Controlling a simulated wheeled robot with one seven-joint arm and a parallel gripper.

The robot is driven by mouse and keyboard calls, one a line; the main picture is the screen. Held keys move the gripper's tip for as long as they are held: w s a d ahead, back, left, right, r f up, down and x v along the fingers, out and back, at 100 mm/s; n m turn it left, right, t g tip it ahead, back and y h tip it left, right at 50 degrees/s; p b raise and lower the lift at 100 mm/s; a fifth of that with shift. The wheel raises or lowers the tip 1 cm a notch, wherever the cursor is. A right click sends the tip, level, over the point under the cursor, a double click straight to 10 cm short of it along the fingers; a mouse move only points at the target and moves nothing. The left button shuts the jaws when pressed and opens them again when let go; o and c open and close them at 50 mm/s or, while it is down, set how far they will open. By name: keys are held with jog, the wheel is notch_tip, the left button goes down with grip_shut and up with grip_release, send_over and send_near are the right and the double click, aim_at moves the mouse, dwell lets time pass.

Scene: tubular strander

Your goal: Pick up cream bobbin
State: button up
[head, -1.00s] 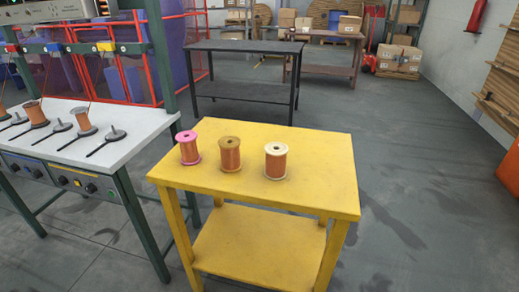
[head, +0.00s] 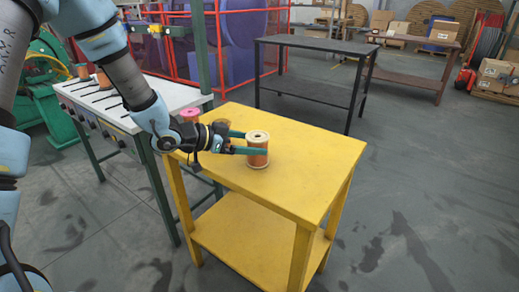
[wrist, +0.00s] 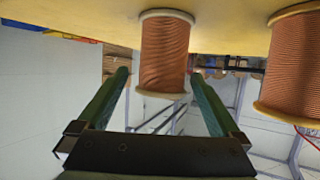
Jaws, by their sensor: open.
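The cream bobbin (head: 257,161), wound with copper wire, stands upright on the yellow table (head: 290,190). It also shows in the wrist view (wrist: 165,50), upside down, between the lines of the two fingers. My gripper (head: 255,143) is open and level at the bobbin's left, with one green finger passing across its near side. The other finger is on the far side, its tip partly hidden. In the wrist view my gripper (wrist: 160,74) has a fingertip on each side of the bobbin, with gaps to both. I cannot tell how deep the bobbin sits between them.
A tan bobbin (head: 222,124) stands just behind my gripper, also large at right in the wrist view (wrist: 291,65). A pink bobbin (head: 190,114) stands farther left, partly hidden by my arm. A white bench (head: 100,98) is at left. The table's right side is clear.

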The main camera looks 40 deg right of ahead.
jog(key=shift+p+x, duration=0.8)
jog(key=shift+x, duration=2.25)
jog(key=shift+w+f, duration=0.1)
jog(key=shift+w, duration=0.05)
jog(key=shift+c, duration=0.2)
jog(key=shift+a, duration=0.1)
grip_shut()
